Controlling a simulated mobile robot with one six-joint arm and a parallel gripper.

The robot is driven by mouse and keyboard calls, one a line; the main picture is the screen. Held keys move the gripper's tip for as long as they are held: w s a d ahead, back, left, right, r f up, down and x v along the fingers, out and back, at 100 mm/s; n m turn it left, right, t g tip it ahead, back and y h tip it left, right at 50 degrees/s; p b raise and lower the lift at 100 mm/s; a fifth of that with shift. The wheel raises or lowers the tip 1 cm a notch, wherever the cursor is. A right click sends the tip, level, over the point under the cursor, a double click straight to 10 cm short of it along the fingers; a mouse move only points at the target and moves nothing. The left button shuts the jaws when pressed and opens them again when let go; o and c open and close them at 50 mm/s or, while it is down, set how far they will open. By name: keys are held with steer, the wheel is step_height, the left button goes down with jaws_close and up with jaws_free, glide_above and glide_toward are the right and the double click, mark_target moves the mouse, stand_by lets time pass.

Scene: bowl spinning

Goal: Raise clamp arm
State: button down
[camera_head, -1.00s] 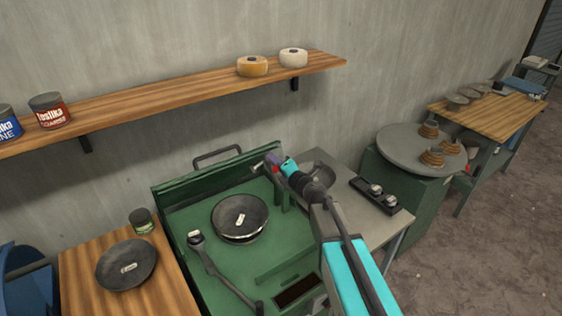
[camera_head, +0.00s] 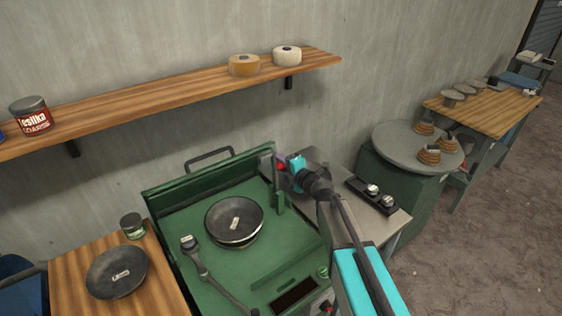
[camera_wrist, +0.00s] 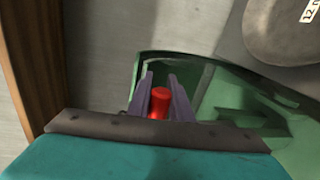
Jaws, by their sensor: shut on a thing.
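The green machine (camera_head: 185,258) stands in the middle of the head view. A dark round bowl (camera_head: 221,216) with a small label sits on it. The green clamp post (camera_head: 279,199) rises at the machine's right side, with the clamp arm at its top largely hidden by my gripper. My gripper (camera_head: 280,159) is at the top of the post, its purple fingers shut on a red handle (camera_head: 281,166). The wrist view shows the red handle (camera_wrist: 159,103) between both fingers (camera_wrist: 159,92).
A wooden shelf (camera_head: 150,101) runs along the wall above. A second bowl (camera_head: 105,280) and small can (camera_head: 132,226) are on the left table. A grey side table with a black two-knob box (camera_head: 371,194) stands right. A round turntable (camera_head: 393,151) is beyond it.

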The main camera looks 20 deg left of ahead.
steer(key=c, duration=1.6)
jaws_free()
steer(key=shift+s, duration=0.15)
steer(key=shift+s+d, duration=0.1)
steer(key=shift+s, duration=0.05)
steer(key=shift+b+v, duration=2.1)
steer(key=shift+v, duration=4.6)
steer(key=shift+r, duration=0.1)
